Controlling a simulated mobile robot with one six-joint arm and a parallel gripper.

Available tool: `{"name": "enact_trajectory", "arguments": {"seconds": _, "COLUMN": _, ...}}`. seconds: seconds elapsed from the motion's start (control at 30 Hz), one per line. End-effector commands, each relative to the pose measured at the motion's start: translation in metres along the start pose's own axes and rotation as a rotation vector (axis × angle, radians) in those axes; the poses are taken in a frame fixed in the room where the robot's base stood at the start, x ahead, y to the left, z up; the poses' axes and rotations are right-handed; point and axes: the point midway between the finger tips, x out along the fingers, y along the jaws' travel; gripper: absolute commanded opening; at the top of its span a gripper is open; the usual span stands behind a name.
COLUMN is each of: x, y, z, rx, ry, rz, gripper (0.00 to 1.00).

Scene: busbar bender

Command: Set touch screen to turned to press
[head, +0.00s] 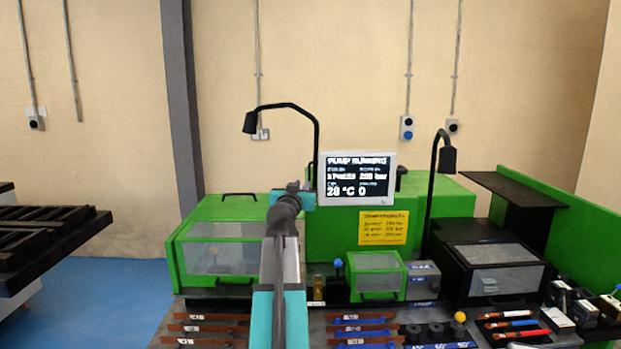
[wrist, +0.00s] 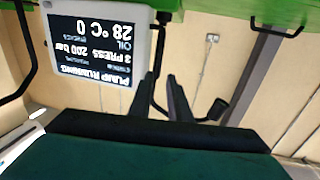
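The touch screen (head: 357,179) is a light-framed panel with a dark display, standing above the green machine and facing me nearly square on. Its text reads "PUMP RUNNING", "3 PRESS", "200 bar", "28 °C" and "0". It also shows upside down at upper left in the wrist view (wrist: 97,45). My gripper (wrist: 162,78) has its two dark fingers apart with nothing between them. In the head view my wrist is just left of the screen's left edge; the fingers cannot be made out there. Whether anything touches the screen I cannot tell.
A black lamp (head: 300,108) arches up behind my wrist, and another lamp (head: 437,170) stands right of the screen. A green box with a clear front (head: 222,255) is at left. A yellow sign (head: 383,228) is below the screen. Busbars and tools cover the bench front.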

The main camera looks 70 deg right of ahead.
Motion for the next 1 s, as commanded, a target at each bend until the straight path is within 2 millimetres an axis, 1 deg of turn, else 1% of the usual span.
{"name": "enact_trajectory", "arguments": {"seconds": 0.17, "x": 0.004, "y": 0.003, "z": 0.0, "rx": 0.0, "ry": 0.0, "rz": 0.003, "gripper": 0.17}}
{"name": "enact_trajectory", "arguments": {"seconds": 0.37, "x": 0.015, "y": 0.004, "z": -0.001, "rx": 0.0, "ry": -0.001, "rz": 0.005, "gripper": 0.17}}
{"name": "enact_trajectory", "arguments": {"seconds": 1.0, "x": 0.074, "y": 0.005, "z": -0.001, "rx": 0.0, "ry": -0.001, "rz": 0.006, "gripper": 0.17}}
